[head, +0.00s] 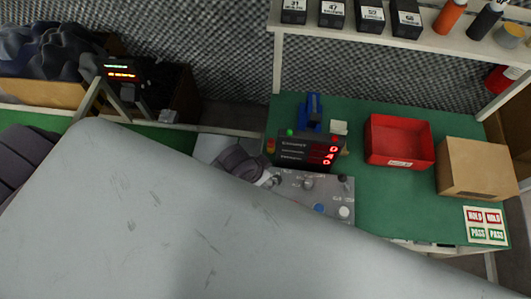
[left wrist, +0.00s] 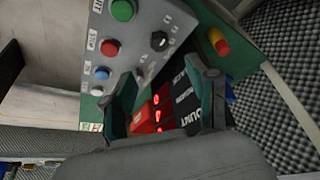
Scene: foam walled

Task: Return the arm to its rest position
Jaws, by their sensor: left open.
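My left gripper (left wrist: 163,82) is open in the left wrist view, with its two dark fingers apart and nothing seen between them. Beyond the fingers are a grey control panel (left wrist: 152,18) and a black display box (left wrist: 188,105) with red digits. In the head view a grey-purple part that looks like my left wrist (head: 238,162) shows beside the display box (head: 305,150), at the left end of the control panel (head: 290,188). The fingers are too small there to make out. My right gripper is not in view.
The green bench (head: 375,205) holds a red bin (head: 398,142), a cardboard box (head: 475,170) and a blue device (head: 312,112). A shelf (head: 430,42) with black boxes and bottles is above. A large grey surface fills the head view's foreground. Dark foam lines the wall.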

